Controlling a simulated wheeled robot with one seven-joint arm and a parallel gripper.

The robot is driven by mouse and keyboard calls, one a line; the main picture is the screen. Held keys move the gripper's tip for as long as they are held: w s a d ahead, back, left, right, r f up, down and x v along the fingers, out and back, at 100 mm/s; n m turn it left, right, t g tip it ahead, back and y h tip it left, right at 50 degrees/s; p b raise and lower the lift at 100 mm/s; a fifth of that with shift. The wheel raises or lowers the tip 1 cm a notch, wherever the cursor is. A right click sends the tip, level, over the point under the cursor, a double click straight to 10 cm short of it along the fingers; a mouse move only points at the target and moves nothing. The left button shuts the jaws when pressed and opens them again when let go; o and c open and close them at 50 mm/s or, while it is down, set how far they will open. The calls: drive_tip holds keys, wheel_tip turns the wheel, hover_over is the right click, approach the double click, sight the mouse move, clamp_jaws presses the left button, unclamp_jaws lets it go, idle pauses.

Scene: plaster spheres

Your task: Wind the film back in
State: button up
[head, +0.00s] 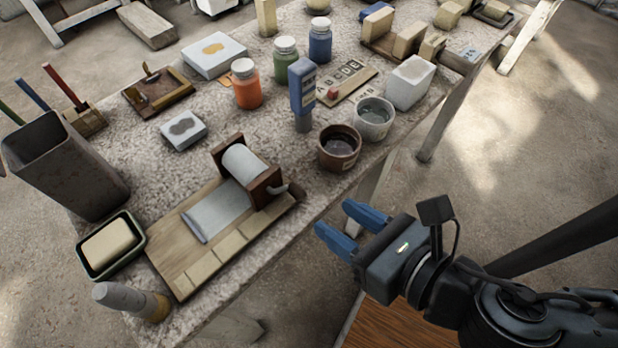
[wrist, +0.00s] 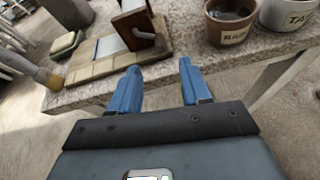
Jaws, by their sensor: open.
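The film (head: 218,210) is a pale grey sheet lying drawn out over a light wooden board marked off in squares. Its upper end meets a white roll (head: 244,163) held between dark brown wooden end pieces. A crank handle (head: 292,190) sticks out at the right side of the roll; it also shows in the wrist view (wrist: 146,36). My gripper (head: 340,226) has blue fingers, is open and empty, and hangs off the table's front edge, to the right of and apart from the crank. In the wrist view the two fingers (wrist: 158,80) point toward the table edge and the crank.
A brown pot (head: 339,147) and a pale pot (head: 374,118) stand right of the roll near the edge. Several jars stand behind.

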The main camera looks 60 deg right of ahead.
sight(303, 196)
drive_tip(key=shift+x, duration=3.85)
drive_tip(key=shift+d+r, duration=0.1)
clamp_jaws()
